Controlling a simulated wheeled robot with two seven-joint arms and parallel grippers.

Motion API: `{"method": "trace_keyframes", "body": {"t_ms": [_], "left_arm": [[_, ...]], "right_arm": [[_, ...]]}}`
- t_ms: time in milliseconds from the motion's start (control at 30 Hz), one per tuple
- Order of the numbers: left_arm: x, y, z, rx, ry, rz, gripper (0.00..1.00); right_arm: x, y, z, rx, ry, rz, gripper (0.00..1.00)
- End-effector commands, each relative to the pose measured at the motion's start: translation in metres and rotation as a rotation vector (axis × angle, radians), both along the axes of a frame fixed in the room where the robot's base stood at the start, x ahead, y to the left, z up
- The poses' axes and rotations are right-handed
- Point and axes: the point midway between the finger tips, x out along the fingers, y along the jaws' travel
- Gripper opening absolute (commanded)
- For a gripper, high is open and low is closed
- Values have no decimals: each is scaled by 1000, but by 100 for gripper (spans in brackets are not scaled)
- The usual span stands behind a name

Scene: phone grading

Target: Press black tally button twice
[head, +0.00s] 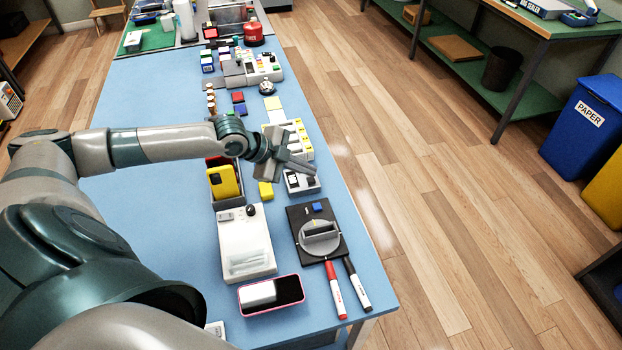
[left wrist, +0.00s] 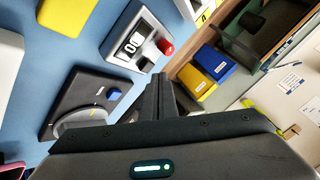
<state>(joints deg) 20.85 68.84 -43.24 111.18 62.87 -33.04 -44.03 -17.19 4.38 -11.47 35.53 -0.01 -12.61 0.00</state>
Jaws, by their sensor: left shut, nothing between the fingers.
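The tally counter (head: 301,184) is a small pale grey box on the blue table, partly hidden by my left gripper in the head view. In the left wrist view, the counter (left wrist: 139,40) shows a white display (left wrist: 131,43) with digits that look like zeros. A black button (left wrist: 144,64) sits beside the display, and a red knob (left wrist: 166,46) is at its edge. My left gripper (head: 311,171) is shut and empty, with its fingertips over the counter's far side in the head view. In the left wrist view its fingers (left wrist: 160,90) appear apart from the black button. My right gripper is out of view.
A black stand with a grey disc (head: 320,246), a red marker (head: 336,290) and a black marker (head: 357,285) lie nearer me. The table's right edge is close.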

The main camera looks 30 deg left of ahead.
Motion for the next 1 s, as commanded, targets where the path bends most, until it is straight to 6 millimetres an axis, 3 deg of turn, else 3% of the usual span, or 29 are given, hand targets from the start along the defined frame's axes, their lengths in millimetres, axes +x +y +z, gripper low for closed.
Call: {"method": "trace_keyframes", "body": {"t_ms": [1000], "left_arm": [[0, 0, -9, 0, 0, 0, 0]], "right_arm": [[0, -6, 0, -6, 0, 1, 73]]}}
